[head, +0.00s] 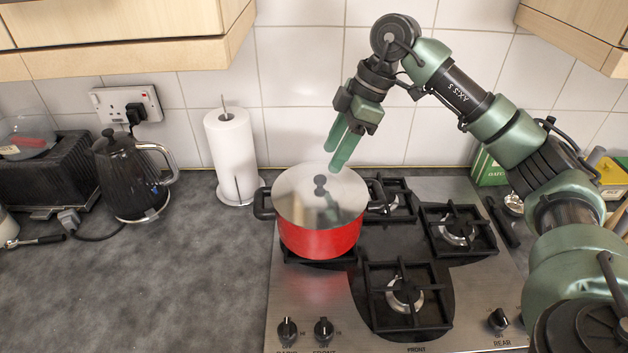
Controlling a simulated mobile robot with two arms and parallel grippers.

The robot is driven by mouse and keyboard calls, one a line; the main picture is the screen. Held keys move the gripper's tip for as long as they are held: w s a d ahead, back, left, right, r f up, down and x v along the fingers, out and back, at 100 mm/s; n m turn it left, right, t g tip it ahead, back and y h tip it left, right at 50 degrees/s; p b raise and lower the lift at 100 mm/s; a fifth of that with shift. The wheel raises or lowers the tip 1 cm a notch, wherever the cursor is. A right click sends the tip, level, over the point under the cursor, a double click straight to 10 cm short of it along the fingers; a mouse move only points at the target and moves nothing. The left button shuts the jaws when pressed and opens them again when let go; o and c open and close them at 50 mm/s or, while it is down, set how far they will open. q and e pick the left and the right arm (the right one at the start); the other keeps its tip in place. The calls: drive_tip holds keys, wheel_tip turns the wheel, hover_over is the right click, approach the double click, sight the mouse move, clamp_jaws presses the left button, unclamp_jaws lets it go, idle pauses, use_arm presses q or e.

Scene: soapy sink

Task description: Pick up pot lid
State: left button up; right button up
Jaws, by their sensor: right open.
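The pot lid (298,198) is a flat silver disc with a dark knob (320,183) at its middle. It lies on the red pot (318,242), which has two dark side handles and stands on the left part of the hob. My right gripper (338,157) comes in from the right and points down, above the far right part of the lid. Its green fingers are open with nothing between them. They look a little above and behind the knob; the exact gap cannot be judged. My left gripper is out of view.
The gas hob (480,290) has several black pan supports. A paper towel roll (231,155) stands close to the pot's left. A black kettle (130,175) and toaster (45,175) are farther left. Boxes (490,168) stand at the back right. The front left worktop (150,290) is clear.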

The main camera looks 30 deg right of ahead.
sight(321, 178)
drive_tip(key=shift+s+a+f, duration=0.15)
drive_tip(key=shift+a+f, duration=0.1)
drive_tip(key=shift+f, duration=0.2)
drive_tip(key=shift+s+a+f+p, duration=0.15)
drive_tip(key=shift+f+p, duration=0.15)
drive_tip(key=shift+p, duration=0.15)
drive_tip(key=p+x, duration=0.1)
drive_tip(key=x, duration=0.3)
drive_tip(key=shift+r+p, duration=0.1)
drive_tip(key=shift+p, duration=0.2)
drive_tip(key=shift+w+a+f, duration=0.15)
drive_tip(key=shift+w+f, duration=0.1)
drive_tip(key=shift+f, duration=0.2)
clamp_jaws()
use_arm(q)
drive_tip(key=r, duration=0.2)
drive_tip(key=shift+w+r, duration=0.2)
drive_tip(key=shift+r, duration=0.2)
use_arm(e)
drive_tip(key=shift+r, duration=0.1)
